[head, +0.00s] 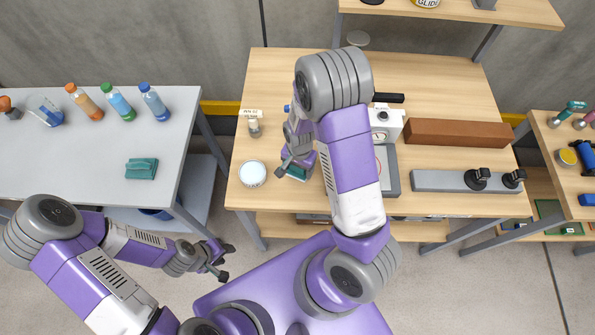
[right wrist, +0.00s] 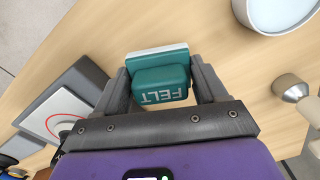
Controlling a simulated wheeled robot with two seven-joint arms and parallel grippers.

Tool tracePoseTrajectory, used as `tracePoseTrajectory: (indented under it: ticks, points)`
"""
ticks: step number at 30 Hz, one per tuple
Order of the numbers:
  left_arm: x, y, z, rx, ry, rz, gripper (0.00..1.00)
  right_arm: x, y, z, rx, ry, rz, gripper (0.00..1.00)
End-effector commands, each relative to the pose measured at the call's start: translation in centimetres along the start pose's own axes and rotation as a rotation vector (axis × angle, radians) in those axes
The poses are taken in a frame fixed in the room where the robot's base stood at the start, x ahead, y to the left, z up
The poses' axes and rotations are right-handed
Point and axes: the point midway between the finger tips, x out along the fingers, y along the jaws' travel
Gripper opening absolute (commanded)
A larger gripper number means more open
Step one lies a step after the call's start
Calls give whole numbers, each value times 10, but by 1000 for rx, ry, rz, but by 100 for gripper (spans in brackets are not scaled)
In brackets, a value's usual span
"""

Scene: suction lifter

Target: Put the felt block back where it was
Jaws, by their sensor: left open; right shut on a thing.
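The felt block (right wrist: 160,84) is teal with a pale backing and the word FELT on its face. My right gripper (right wrist: 162,76) is shut on it, one finger on each side. In the head view the block shows as a small teal patch (head: 297,173) by the right gripper (head: 292,166), over the front left part of the wooden table (head: 440,213). Whether it touches the table is unclear. My left gripper (head: 222,262) is open and empty, in front of the grey table's right end.
A white round dish (head: 252,174) lies left of the block, with a small labelled post (head: 254,127) behind it. A grey plate (head: 391,178) lies right, partly behind my right arm. A brown bar (head: 458,134) and grey rail (head: 430,181) lie further right. Bottles (head: 118,103) stand on the left table.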

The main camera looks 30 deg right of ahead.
Motion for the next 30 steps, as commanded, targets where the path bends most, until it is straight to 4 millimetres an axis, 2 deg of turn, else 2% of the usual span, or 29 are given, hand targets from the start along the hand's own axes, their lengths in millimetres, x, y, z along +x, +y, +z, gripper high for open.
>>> tracePoseTrajectory:
  ticks: [9,20,21,26,30]
  points:
    - [2,-1,-1,1,1,0,43,37,1,0,-3,-2,1,43]
    - [6,-2,-1,1,2,0,43,42,0,0,-3,0,-1,43]
    - [6,-2,-1,1,2,0,43,42,0,0,-3,0,-1,73]
    - [5,-2,-1,1,2,0,43,41,0,0,-3,0,-1,97]
    - [5,-2,-1,1,2,0,43,41,0,0,-3,0,-1,97]
